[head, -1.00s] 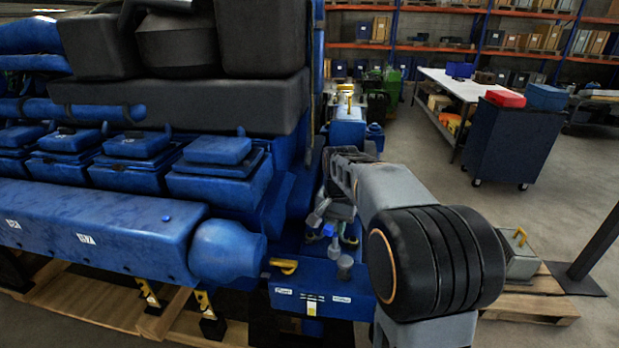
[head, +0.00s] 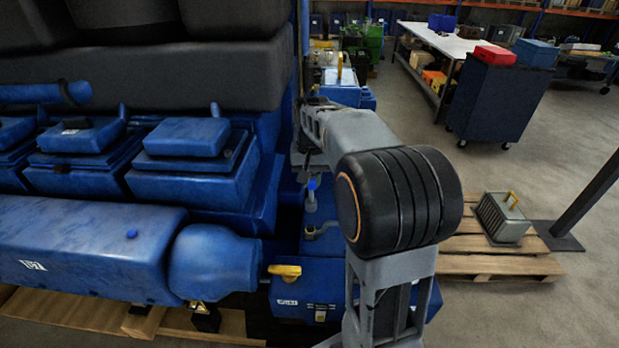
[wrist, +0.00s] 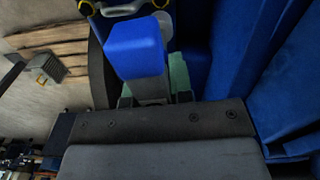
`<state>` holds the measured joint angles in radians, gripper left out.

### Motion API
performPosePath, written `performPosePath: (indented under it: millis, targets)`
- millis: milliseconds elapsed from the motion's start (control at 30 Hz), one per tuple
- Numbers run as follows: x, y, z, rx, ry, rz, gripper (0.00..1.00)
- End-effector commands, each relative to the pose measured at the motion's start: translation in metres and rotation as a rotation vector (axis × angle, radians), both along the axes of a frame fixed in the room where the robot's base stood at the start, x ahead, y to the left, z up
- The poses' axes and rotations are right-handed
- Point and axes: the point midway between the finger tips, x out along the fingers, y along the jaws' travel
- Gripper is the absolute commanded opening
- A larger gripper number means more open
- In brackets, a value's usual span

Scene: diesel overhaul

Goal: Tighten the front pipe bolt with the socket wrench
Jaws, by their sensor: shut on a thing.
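My gripper (wrist: 153,96) shows at the middle of the wrist view, its greenish fingers on either side of a grey shaft. The shaft ends in a blue block-shaped grip; I take this to be the socket wrench (wrist: 135,48). The gripper is shut on it. In the head view my arm reaches toward the right end of the blue engine (head: 205,185), and its links mostly hide the gripper. A small blue-topped piece (head: 312,186) shows below the wrist; I cannot tell if it is the wrench. I cannot pick out the front pipe bolt with certainty.
A blue box with a yellow handle (head: 285,271) is at the engine's lower right. A grey case (head: 502,218) sits on a wooden pallet (head: 470,265) at right, beside a dark post (head: 590,205). A blue cabinet (head: 498,100) stands behind. Open floor lies between.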

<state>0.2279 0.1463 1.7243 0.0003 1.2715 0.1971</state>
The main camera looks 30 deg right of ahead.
Motion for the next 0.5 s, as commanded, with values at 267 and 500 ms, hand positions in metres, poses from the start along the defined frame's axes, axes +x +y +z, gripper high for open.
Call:
performPosePath:
  millis: [267, 500]
  targets:
    - [0.001, 0.001, -0.007, -0.001, -0.003, 0.485, 0.0]
    - [0.001, 0.002, -0.014, -0.002, -0.003, 0.906, 0.0]
